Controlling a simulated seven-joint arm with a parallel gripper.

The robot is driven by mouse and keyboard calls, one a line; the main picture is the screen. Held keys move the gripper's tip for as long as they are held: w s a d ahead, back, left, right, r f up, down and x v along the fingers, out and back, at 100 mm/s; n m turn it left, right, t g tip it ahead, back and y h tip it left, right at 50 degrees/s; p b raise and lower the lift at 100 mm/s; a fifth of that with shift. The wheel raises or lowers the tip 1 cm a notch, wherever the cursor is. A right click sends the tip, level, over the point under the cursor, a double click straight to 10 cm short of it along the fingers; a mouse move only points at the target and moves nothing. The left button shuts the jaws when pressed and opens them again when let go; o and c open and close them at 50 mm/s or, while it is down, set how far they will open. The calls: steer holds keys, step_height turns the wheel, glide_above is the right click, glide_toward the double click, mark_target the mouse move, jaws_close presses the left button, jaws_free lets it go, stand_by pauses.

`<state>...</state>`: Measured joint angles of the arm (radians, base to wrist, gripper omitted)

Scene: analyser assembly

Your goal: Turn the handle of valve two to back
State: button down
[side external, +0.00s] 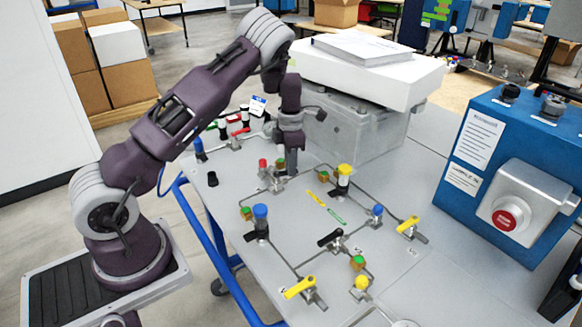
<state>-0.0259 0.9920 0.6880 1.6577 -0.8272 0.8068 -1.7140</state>
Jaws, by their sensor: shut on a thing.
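My gripper (291,162) points down at the back left part of the grey panel (225,215). It is shut on what looks like the handle of the valve (275,184) there, but its fingers hide most of that handle. Other valves on the panel have a black handle (330,237), a yellow handle at the front (300,288) and a yellow handle at the right (408,225). I cannot read which valve is number two.
A blue analyser box (520,150) stands at the right. Several coloured knobs, such as a blue one (260,212) and a yellow one (344,170), rise from the panel.

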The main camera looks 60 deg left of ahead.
steer(key=shift+w+a+n, duration=0.1)
steer(key=shift+a+n, duration=0.25)
steer(key=shift+n, duration=0.55)
steer(key=shift+w+a+n, duration=0.1)
steer(key=shift+a+n, duration=0.2)
steer(key=shift+n, duration=0.6)
steer(key=c, duration=1.4)
jaws_free()
steer(key=shift+s, duration=0.1)
steer(key=shift+r, duration=0.1)
